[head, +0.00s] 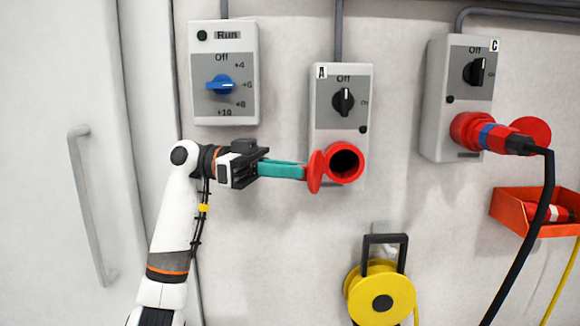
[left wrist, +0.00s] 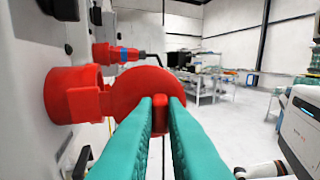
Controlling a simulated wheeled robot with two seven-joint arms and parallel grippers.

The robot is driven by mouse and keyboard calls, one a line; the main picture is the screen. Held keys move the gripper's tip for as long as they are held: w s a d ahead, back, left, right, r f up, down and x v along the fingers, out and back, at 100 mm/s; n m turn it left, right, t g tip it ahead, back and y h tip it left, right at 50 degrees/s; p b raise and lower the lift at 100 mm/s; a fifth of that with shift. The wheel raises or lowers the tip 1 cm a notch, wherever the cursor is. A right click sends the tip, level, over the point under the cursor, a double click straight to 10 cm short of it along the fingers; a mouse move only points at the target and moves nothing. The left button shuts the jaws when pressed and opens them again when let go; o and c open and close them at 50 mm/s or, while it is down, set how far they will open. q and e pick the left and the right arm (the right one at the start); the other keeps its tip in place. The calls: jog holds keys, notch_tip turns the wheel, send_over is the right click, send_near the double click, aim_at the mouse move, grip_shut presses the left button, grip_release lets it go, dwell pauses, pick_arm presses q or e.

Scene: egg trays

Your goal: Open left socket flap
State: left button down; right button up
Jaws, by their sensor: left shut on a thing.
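The left socket, marked A, is a grey wall box (head: 325,117) with a black knob and a round red socket (head: 345,163). Its red flap (head: 315,172) stands swung out to the left of the socket mouth, and the dark opening shows. My left gripper (head: 303,171) has teal fingers shut on the flap's edge. In the left wrist view the fingertips (left wrist: 160,100) sit on either side of a small red tab on the round flap (left wrist: 142,88), beside the red socket (left wrist: 70,95). My right gripper is not in view.
A box marked C (head: 438,120) to the right holds a red and blue plug with a black cable. A grey Run box (head: 224,110) hangs above my arm. A yellow cable reel (head: 382,290) and a red bin (head: 507,208) are lower right.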

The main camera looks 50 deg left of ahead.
pick_arm(q)
jog(key=shift+w+a+m+g+h, duration=0.1)
jog(key=shift+a+m+g+h, duration=0.35)
jog(key=shift+m+g, duration=0.4)
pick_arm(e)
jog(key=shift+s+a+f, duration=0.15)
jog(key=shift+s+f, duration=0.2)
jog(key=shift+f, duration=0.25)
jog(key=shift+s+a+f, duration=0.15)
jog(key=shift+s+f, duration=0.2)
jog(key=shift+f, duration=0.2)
pick_arm(q)
jog(key=c, duration=1.5)
grip_release()
